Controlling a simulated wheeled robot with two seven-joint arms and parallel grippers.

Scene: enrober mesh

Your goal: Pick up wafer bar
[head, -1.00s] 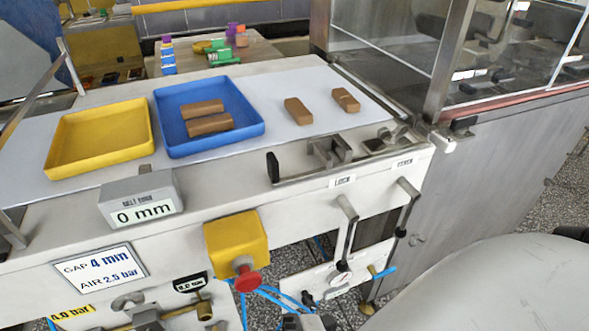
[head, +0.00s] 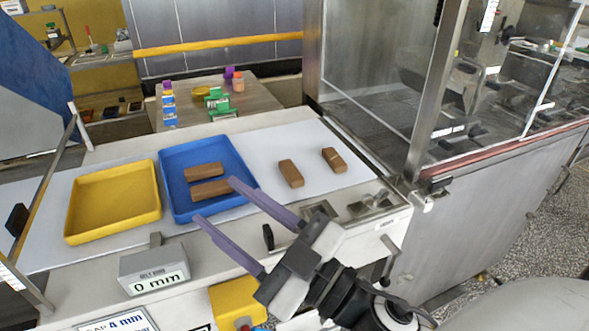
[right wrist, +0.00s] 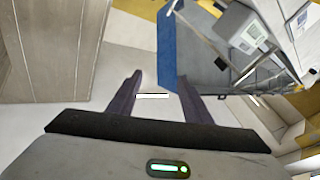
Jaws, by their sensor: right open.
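Two brown wafer bars lie in the blue tray (head: 172,160), a far one (head: 203,171) and a near one (head: 210,190). Two more brown bars lie on the white belt to the right, one nearer the tray (head: 291,173) and one farther right (head: 334,160) with a line across it. My right gripper (head: 215,200) is open and empty. In the head view its purple fingertips overlap the blue tray's near right part, close to the near bar; the height above it is unclear. The right wrist view shows the spread fingers (right wrist: 157,88) with no bar between them. My left gripper is not in view.
An empty yellow tray (head: 112,233) is left of the blue tray. A grey "0 mm" box (head: 153,272) and a metal latch stand along the near edge. A glass-sided metal housing (head: 385,60) rises at the right. The belt between tray and right bars is clear.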

